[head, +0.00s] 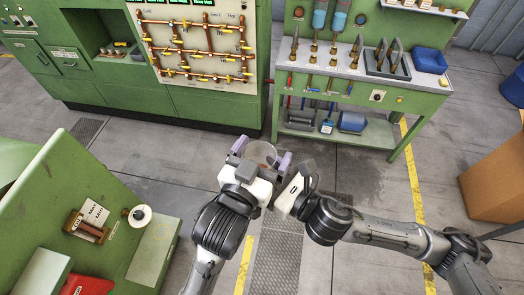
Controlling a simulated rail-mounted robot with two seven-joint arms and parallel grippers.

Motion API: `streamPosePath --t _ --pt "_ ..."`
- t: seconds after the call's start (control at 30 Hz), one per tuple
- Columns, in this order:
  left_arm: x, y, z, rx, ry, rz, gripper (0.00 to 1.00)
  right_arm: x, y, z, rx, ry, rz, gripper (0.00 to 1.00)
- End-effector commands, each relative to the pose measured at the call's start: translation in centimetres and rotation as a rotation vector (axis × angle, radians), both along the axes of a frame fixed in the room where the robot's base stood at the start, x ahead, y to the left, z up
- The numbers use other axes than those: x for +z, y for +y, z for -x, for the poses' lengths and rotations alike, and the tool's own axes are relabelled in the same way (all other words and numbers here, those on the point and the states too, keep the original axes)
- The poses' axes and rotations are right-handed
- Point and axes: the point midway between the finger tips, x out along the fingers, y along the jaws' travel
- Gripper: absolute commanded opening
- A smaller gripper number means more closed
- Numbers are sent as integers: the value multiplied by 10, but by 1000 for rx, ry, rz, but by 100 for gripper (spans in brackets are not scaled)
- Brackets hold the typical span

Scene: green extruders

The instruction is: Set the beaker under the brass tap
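A clear glass beaker (262,153) is held up in front of me, above the floor walkway. My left gripper (261,161) has its purple fingers on either side of the beaker and looks shut on it. My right gripper (306,172) is just to the right, close to the left one; its fingers are partly hidden and their opening is unclear. Brass taps (294,52) stand along the back of the green workbench at the upper right, below blue-filled glass columns (319,20). Which one is the task's tap is not clear.
The workbench top (341,68) carries a rack of dark plates (388,62) and a blue bin (430,60). A green cabinet with brass pipework (195,48) stands at the upper left. A green console (85,215) is near left, a cardboard box (497,180) right. Floor between is clear.

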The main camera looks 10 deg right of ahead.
Motion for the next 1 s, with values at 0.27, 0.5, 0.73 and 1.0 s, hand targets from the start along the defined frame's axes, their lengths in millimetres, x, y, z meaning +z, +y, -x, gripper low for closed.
streamPosePath --t 0.27,0.5,0.73,1.0 --pt "-3 -3 0 -6 8 -1 100 3 7 7 27 -8 -11 48" --pt "-4 6 10 -3 10 -2 100 4 7 7 27 -9 -11 46" --pt "-3 25 35 -1 6 -2 100 3 4 5 18 -8 -8 46" --pt "-2 41 55 0 5 -1 100 3 3 3 14 -8 -6 42"
